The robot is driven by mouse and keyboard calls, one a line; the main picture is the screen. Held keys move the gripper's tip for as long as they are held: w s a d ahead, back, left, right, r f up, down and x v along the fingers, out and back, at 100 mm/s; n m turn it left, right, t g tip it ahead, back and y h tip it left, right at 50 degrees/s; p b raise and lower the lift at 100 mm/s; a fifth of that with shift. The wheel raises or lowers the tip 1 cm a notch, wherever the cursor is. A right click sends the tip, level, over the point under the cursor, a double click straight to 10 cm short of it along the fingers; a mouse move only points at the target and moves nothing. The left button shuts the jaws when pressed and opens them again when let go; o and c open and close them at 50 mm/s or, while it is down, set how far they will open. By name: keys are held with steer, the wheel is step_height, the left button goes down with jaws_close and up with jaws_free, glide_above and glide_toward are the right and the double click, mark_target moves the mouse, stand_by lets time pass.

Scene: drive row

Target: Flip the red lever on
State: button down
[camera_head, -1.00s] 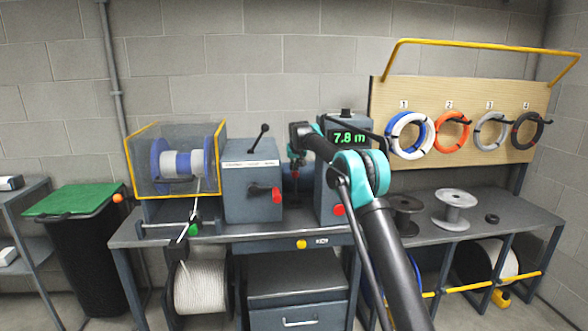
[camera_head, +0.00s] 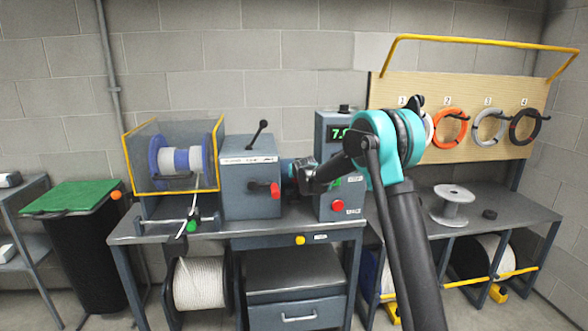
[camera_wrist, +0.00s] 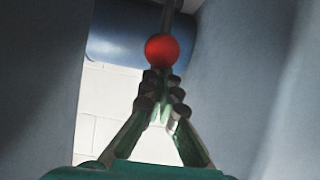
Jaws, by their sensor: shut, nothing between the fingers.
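A red ball (camera_wrist: 161,50) on a thin dark rod, which looks like the red lever, shows in the wrist view in the gap between two blue-grey housings. The fingertips of my gripper (camera_wrist: 161,86) are shut and empty, just below the ball in the picture; I cannot tell whether they touch it.
A blue cylinder (camera_wrist: 140,38) lies behind the rod. A black-knobbed lever (camera_head: 259,135) stands on the gearbox housing. A red button (camera_head: 337,205) is on the cabinet's front. A guarded spool (camera_head: 181,160) stands left, and an empty reel (camera_head: 453,204) right. The gap's walls are close.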

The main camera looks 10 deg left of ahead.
steer(key=s+d+f+t, duration=0.1)
steer(key=s+d+f, duration=0.1)
steer(key=s+f, duration=0.4)
steer(key=shift+s, duration=0.4)
steer(key=shift+f, duration=0.1)
stand_by(0.3)
steer(key=shift+y, duration=0.3)
steer(key=r, duration=0.3)
steer(key=w+r, duration=0.1)
steer(key=r, duration=0.1)
steer(key=shift+a, duration=0.3)
steer(key=s+d+f, duration=0.1)
steer(key=s+d, duration=0.1)
steer(key=s, duration=0.7)
steer(key=shift+d, duration=0.3)
steer(key=shift+s+f, duration=0.1)
